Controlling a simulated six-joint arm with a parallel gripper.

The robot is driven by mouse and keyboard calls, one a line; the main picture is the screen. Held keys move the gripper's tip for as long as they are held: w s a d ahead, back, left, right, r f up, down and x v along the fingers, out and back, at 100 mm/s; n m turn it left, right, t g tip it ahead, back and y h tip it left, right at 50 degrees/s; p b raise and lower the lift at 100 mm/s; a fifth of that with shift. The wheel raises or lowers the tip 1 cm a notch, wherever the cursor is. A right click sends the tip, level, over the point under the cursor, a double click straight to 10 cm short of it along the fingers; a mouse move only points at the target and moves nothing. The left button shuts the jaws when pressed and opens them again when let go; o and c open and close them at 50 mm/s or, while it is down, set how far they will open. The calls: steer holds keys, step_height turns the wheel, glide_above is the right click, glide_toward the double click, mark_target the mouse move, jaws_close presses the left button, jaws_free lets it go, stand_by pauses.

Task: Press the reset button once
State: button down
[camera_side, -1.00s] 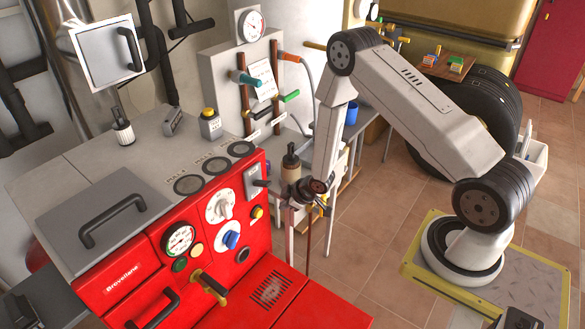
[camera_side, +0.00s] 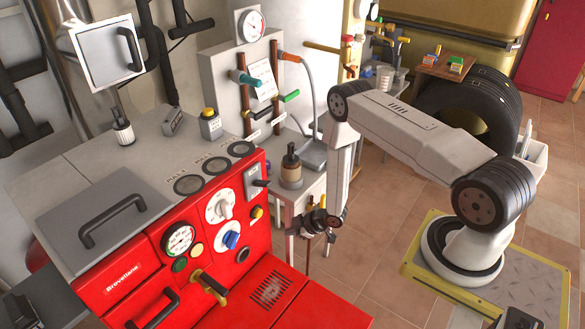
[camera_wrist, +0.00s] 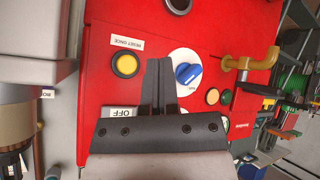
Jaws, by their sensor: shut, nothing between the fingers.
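The reset button is a round yellow button in a black ring (camera_wrist: 126,65), beside an upside-down "RESET ONCE" label (camera_wrist: 127,43) on the red boiler front. In the side view the yellow button (camera_side: 257,212) sits at the right edge of the red panel. My gripper (camera_wrist: 159,64) is shut and empty, its fingertips appearing just right of the button in the wrist view. In the side view my gripper (camera_side: 299,226) is to the right of the panel, apart from it. Its fingertips are hard to make out there.
A blue knob on a white dial (camera_wrist: 188,72) and a small orange button (camera_wrist: 212,96) lie right of the fingers. An OFF label (camera_wrist: 121,113) is left of them. A yellow pipe handle (camera_wrist: 250,62) sticks out farther right. A small table with a brown-and-black bottle (camera_side: 291,168) stands behind my gripper.

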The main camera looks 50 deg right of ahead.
mark_target(259, 217)
steer(key=shift+w, duration=0.1)
steer(key=w, duration=0.8)
steer(key=shift+w, duration=0.3)
stand_by(0.4)
steer(key=shift+w, duration=0.15)
stand_by(1.9)
steer(key=shift+w, duration=0.3)
steer(key=shift+w, duration=0.5)
stand_by(1.4)
steer(key=shift+s, duration=0.9)
steer(key=shift+s, duration=0.1)
steer(key=shift+s, duration=2.45)
